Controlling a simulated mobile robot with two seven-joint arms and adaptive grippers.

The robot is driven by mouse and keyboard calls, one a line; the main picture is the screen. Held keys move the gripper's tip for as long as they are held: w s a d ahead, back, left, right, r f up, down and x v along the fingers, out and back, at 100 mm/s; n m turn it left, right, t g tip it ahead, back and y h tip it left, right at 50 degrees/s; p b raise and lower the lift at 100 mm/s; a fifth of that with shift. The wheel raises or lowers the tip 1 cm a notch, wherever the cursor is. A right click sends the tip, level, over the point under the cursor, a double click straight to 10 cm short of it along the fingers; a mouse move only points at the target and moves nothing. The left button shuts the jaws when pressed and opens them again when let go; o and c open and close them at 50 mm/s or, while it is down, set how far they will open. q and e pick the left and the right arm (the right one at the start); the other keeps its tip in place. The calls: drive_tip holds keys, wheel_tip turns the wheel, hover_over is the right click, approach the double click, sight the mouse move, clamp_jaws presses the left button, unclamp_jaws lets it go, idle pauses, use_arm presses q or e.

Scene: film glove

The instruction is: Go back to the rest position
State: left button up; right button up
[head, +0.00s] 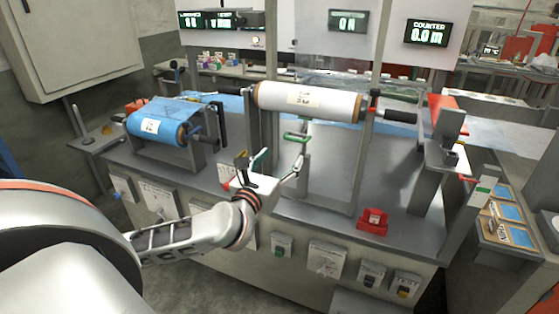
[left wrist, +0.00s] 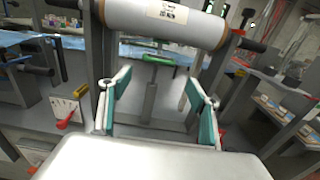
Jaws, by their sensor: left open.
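My left gripper (head: 275,166) reaches in from the left over the front of the grey machine bench (head: 277,209). Its two fingers with green pads stand apart in the left wrist view (left wrist: 157,108), with nothing between them. Beyond the fingers is a white roll (head: 308,102) with a label, held between upright posts; it also shows at the top of the left wrist view (left wrist: 165,20). A green handle (head: 297,137) on a post stands below the roll, apart from the fingers. My right gripper is in neither view.
A blue film roll (head: 157,127) sits on a stand at the left. A red block (head: 373,220) lies near the bench's front edge. A counter display (head: 426,34) reads 0.0 m. Several switches line the front panel. The bench right of my gripper has free room.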

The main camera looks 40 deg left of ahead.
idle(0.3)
use_arm(q)
drive_tip(key=s+d+f+m+t+h, duration=0.1)
drive_tip(key=s+d+f+m+h, duration=0.45)
drive_tip(key=d+m, duration=0.6)
drive_tip(key=s+d+f+m+h, duration=0.4)
drive_tip(key=d+f+m, duration=0.2)
drive_tip(key=m, duration=1.1)
drive_tip(key=s+d+f+m+g+y, duration=0.1)
drive_tip(key=s+f+m+g, duration=0.3)
drive_tip(key=f, duration=0.9)
drive_tip(key=s+d+f+m+g+y, duration=0.1)
drive_tip(key=s+f+m+g, duration=0.3)
drive_tip(key=s+f+m, duration=0.5)
wheel_tip(320, 180, down, 4)
drive_tip(key=shift+s+m+y, duration=0.15)
drive_tip(key=shift+m+y, duration=0.3)
drive_tip(key=shift+m, duration=0.3)
